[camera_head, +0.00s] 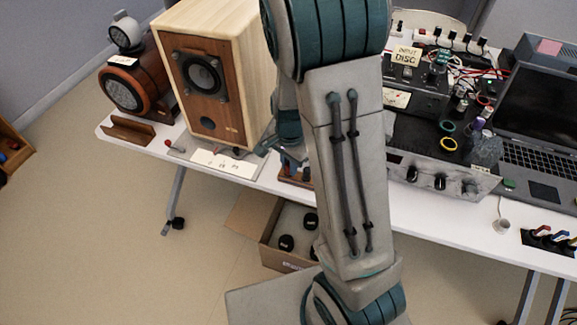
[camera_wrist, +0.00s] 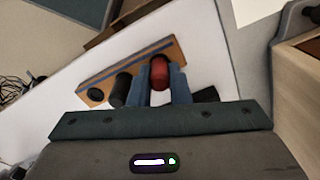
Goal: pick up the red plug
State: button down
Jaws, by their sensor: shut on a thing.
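The red plug (camera_wrist: 159,73) is a short dark-red cylinder, seen in the wrist view between the two blue-grey fingers of my gripper (camera_wrist: 161,84). My gripper is shut on it. The plug shows against a wooden strip (camera_wrist: 94,94) with a blue edge; I cannot tell whether it is seated there or clear of it. In the head view my arm hides most of the gripper and the red plug, and only a bit of the wooden strip (camera_head: 290,178) shows beside the arm.
A black plug (camera_wrist: 121,90) stands left of my fingers, and a dark object (camera_wrist: 206,95) lies close on the right. A wooden speaker (camera_head: 203,82) stands on the white table (camera_head: 262,178), left of my arm. An amplifier (camera_head: 440,165) and a laptop (camera_head: 540,120) are on the right.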

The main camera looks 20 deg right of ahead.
jog(key=shift+r, duration=0.1)
notch_tip(320, 180, up, 4)
jog(key=shift+w+r+p, duration=0.1)
jog(key=shift+p, duration=0.2)
jog(key=s+d+r, duration=0.3)
jog(key=d+r, duration=0.3)
jog(key=d, duration=0.5)
jog(key=shift+s+r, duration=0.15)
jog(key=shift+r, duration=0.2)
jog(key=shift+d, duration=0.1)
notch_tip(320, 180, up, 30)
jog(key=p, duration=2.1)
jog(key=shift+r, duration=0.15)
